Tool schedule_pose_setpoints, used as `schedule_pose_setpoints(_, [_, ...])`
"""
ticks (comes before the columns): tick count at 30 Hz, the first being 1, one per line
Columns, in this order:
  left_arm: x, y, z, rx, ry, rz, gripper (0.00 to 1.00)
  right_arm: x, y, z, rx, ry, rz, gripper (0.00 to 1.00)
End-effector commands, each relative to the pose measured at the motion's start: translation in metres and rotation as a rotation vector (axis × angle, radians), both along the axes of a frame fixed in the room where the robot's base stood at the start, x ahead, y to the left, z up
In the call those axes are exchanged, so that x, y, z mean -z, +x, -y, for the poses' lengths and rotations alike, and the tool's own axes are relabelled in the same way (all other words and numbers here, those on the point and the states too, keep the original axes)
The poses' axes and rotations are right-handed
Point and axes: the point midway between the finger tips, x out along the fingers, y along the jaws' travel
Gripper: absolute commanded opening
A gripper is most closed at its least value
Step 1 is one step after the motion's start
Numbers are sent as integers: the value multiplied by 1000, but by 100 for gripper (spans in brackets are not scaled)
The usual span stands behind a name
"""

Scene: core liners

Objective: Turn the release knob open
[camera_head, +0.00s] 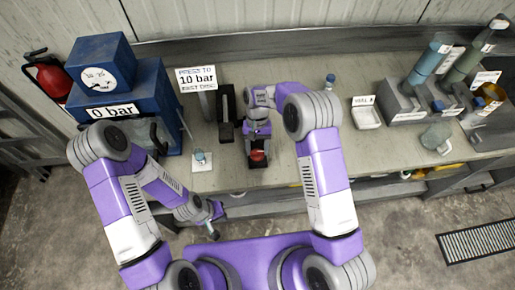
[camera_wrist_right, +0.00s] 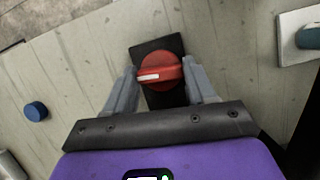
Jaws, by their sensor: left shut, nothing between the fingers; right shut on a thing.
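The release knob (camera_head: 258,157) is red and sits on a dark base plate near the front edge of the bench. In the right wrist view the knob (camera_wrist_right: 160,68) shows a white pointer mark that lies nearly level, toward the left. My right gripper (camera_head: 258,146) is over the knob from above. In the right wrist view its fingers (camera_wrist_right: 163,84) stand on both sides of the knob, shut on it. My left gripper (camera_head: 213,234) is shut and empty, low in front of the bench, away from the knob.
A blue press (camera_head: 130,92) marked 0 bar stands at the left, with a 10 bar sign (camera_head: 196,79) beside it. A small blue-capped item on a white pad (camera_head: 202,165) lies left of the knob.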

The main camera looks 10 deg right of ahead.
Motion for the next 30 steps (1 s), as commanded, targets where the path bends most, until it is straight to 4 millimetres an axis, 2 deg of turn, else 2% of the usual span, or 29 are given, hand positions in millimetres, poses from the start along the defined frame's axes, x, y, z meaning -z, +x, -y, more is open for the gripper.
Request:
schedule_pose_setpoints(9, [4, 0, 0, 0, 0, 0, 0, -1, 1, -1, -116, 0, 2, 25])
schedule_pose_setpoints(25, [4, 0, 0, 0, 0, 0, 0, -1, 1, -1, -138, 1, 3, 25])
schedule_pose_setpoints(26, [4, 0, 0, 0, 0, 0, 0, -1, 1, -1, -139, 1, 3, 58])
schedule_pose_setpoints(30, [4, 0, 0, 0, 0, 0, 0, -1, 0, -1, -137, 0, 2, 80])
